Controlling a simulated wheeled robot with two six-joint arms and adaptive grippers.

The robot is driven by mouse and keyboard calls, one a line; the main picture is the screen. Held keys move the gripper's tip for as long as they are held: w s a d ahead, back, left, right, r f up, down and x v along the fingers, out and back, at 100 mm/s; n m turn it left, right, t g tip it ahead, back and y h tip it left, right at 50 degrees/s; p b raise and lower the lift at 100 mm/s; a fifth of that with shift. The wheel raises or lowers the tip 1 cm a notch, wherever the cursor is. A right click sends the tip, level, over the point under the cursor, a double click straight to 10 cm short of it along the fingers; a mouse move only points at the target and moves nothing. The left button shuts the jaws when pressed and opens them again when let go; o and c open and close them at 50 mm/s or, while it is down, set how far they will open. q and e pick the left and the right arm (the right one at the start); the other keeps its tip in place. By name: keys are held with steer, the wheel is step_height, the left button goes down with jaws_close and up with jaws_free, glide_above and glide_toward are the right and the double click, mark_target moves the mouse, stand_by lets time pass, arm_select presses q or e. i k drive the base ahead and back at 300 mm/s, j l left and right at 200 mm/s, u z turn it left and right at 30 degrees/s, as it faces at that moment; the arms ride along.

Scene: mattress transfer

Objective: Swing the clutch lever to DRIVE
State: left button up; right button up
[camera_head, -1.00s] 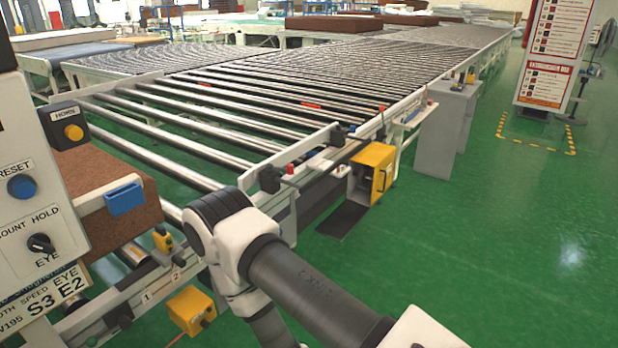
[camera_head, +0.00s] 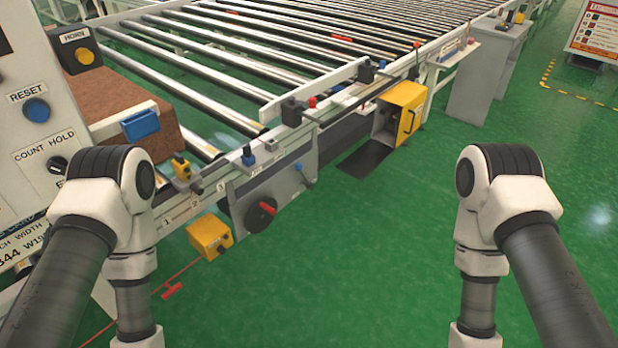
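A grey plate (camera_head: 283,190) on the side of the roller conveyor carries a round black disc with a short red handle (camera_head: 268,209). Above it stand a small blue-tipped lever (camera_head: 248,156) and a black-blocked rod (camera_head: 293,112) with a red knob beside it. I cannot tell which of these is the clutch lever, and no DRIVE label is readable. My left and right arms show at the lower left and lower right, bent downward. Both grippers are below the picture and out of view.
A control panel (camera_head: 30,70) with RESET and COUNT HOLD stands at the left, next to a brown block (camera_head: 120,96). Yellow boxes sit low on the conveyor side (camera_head: 210,236) and further right (camera_head: 403,112). A grey cabinet (camera_head: 487,75) stands behind. The green floor between my arms is clear.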

mark_target(299, 166)
steer(key=i+l, duration=0.25)
steer(key=i+l+u, duration=0.15)
steer(key=l, duration=0.3)
steer(key=i+l, duration=0.3)
steer(key=i+l+u, duration=0.15)
steer(key=l, duration=0.3)
steer(key=i+l, duration=0.25)
steer(key=l, duration=0.15)
steer(key=i+l+u, duration=0.1)
steer(key=l, duration=0.25)
steer(key=i+l+u, duration=0.1)
steer(key=i+l, duration=0.2)
steer(key=l, duration=0.15)
steer(key=i+l, duration=0.15)
steer(key=l, duration=0.25)
steer(key=i+u, duration=0.05)
